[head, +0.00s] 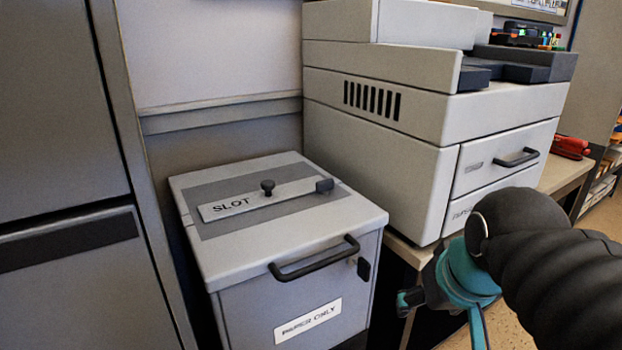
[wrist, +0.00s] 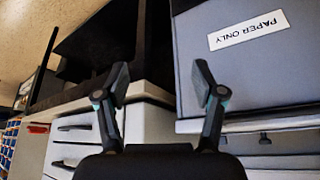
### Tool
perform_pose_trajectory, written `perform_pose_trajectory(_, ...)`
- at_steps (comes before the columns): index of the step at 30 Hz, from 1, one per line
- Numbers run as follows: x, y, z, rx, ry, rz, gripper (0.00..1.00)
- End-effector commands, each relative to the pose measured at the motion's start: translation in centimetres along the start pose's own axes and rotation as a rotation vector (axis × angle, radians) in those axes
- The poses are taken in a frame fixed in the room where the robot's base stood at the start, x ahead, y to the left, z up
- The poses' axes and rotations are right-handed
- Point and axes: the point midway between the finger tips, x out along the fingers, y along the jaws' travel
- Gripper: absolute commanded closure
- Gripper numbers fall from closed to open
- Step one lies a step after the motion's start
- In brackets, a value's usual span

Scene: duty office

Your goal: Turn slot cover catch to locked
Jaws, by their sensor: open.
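A grey bin (head: 355,222) has a slot cover (head: 236,206) on its top, a light strip marked SLOT. A black knob (head: 267,187) stands up from the strip's middle. A small dark block (head: 324,184) sits at the strip's right end. A small black piece (head: 364,268) is on the bin's front at upper right. Neither is marked as the catch, and no locked mark is readable. My gripper (head: 440,308) is open and empty, right of the bin and apart from it. In the wrist view, its spread fingers (wrist: 161,84) have nothing between them; the bin's PAPER ONLY label (wrist: 248,30) appears upside down.
A black handle (head: 316,260) juts from the bin's front upper edge. A large printer (head: 380,155) stands on a desk close behind and right of the bin. A grey cabinet (head: 85,240) is at left. A red object (head: 570,147) lies on the desk at right.

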Motion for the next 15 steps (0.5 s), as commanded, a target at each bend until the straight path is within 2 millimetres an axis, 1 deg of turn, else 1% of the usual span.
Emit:
perform_pose_trajectory(1, -0.6, -0.5, -2.2, -0.024, -0.004, -0.012, 0.31)
perform_pose_trajectory(6, -3.5, -2.3, -9.0, -0.107, -0.024, -0.055, 0.31)
perform_pose_trajectory(12, -6.1, -4.7, -16.0, -0.208, -0.045, -0.105, 0.31)
perform_pose_trajectory(15, -7.1, -6.0, -19.0, -0.261, -0.055, -0.13, 0.31)
